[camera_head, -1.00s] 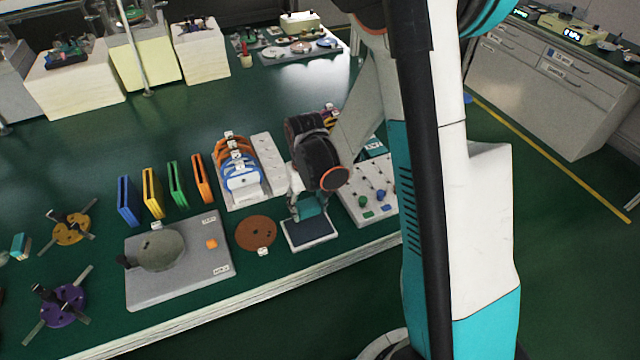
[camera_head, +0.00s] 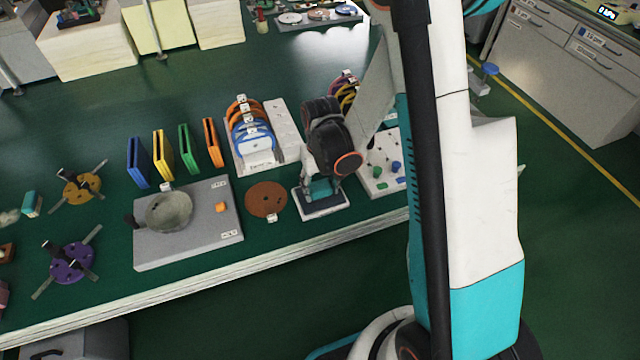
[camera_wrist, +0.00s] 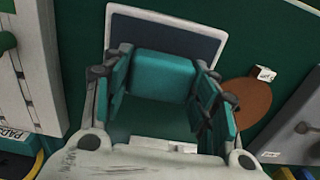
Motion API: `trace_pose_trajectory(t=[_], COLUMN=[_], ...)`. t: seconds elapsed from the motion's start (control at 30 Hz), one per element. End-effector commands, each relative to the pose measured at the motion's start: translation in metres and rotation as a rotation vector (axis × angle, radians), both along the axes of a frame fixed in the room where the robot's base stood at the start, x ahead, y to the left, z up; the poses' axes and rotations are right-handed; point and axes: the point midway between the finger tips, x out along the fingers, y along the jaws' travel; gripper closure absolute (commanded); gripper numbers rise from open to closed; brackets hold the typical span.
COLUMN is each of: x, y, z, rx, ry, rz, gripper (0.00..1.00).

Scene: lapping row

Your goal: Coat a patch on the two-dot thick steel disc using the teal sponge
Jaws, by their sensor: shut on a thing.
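My gripper (camera_wrist: 163,78) is shut on the teal sponge (camera_wrist: 160,70), a block between its fingers in the wrist view. The sponge is over the dark blue pad (camera_wrist: 205,42) with a pale rim; whether it touches is unclear. In the head view my gripper (camera_head: 318,184) is low over this pad (camera_head: 322,208), which it partly hides. A round grey disc (camera_head: 170,212) lies on a grey plate (camera_head: 190,245) to the left, with a dark knob at its left side. I cannot make out its dot mark.
A brown disc (camera_head: 266,199) with dark spots lies between plate and pad. A rack of coloured rings (camera_head: 250,130) stands behind. A panel with knobs (camera_head: 380,178) is right of the pad. Coloured upright holders (camera_head: 164,155) stand behind the plate.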

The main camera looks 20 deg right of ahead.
Motion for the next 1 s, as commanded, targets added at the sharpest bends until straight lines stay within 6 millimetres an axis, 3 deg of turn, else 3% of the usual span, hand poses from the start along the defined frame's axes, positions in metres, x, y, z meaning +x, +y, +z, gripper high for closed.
trace_pose_trajectory(t=[1.0], x=[0.0001], y=[0.0], z=[-0.0048], rx=[0.0], ry=[0.0], rz=[0.0], gripper=[0.66])
